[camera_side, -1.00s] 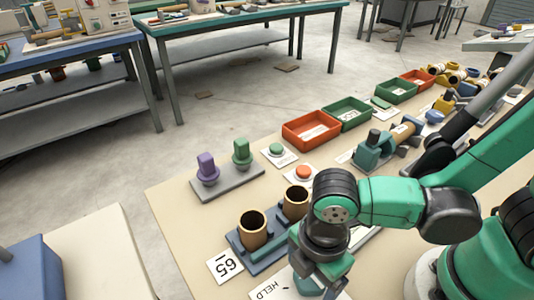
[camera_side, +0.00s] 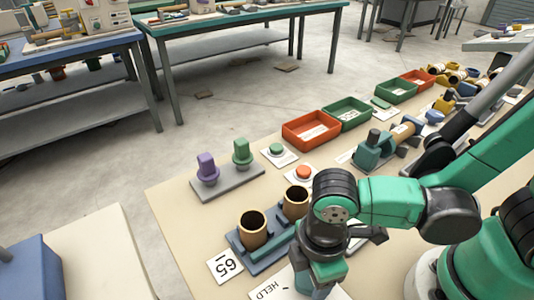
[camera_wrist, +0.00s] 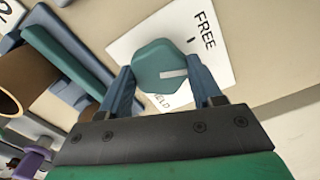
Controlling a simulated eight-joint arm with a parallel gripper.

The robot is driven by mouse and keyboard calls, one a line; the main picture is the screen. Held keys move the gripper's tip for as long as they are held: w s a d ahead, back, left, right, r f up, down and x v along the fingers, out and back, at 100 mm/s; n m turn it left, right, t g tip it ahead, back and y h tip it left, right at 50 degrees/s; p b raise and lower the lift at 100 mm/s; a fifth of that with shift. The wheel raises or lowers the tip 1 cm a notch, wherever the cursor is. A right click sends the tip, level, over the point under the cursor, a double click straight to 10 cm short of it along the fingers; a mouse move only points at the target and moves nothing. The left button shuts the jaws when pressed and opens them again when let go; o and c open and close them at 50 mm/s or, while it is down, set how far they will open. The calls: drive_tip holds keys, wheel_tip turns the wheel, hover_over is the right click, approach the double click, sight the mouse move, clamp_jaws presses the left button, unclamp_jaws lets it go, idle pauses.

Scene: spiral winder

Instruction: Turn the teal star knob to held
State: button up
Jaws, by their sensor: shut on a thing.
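The teal star knob (camera_wrist: 158,62) sits between my gripper's two blue-grey fingers (camera_wrist: 160,88) in the wrist view, and they are shut on it from both sides. A white pointer line (camera_wrist: 173,73) on the knob's top points to the right in that view. The white card (camera_wrist: 140,42) under the knob reads FREE at upper right with a small tick, and HELD, partly hidden, below the knob. The pointer lines up with neither word.
Behind are a grey plate with purple and green pegs (camera_side: 228,182), a green button (camera_side: 277,149), an orange button (camera_side: 303,172) and an orange tray (camera_side: 311,130).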

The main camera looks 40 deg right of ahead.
drive_tip(key=m, duration=0.4)
drive_tip(key=shift+m, duration=0.3)
drive_tip(key=m, duration=1)
drive_tip(key=shift+m, duration=0.4)
drive_tip(key=m, duration=0.4)
drive_tip(key=shift+m, duration=0.3)
drive_tip(key=o, duration=1.3)
drive_tip(key=shift+c, duration=0.2)
drive_tip(key=shift+r, duration=2.8)
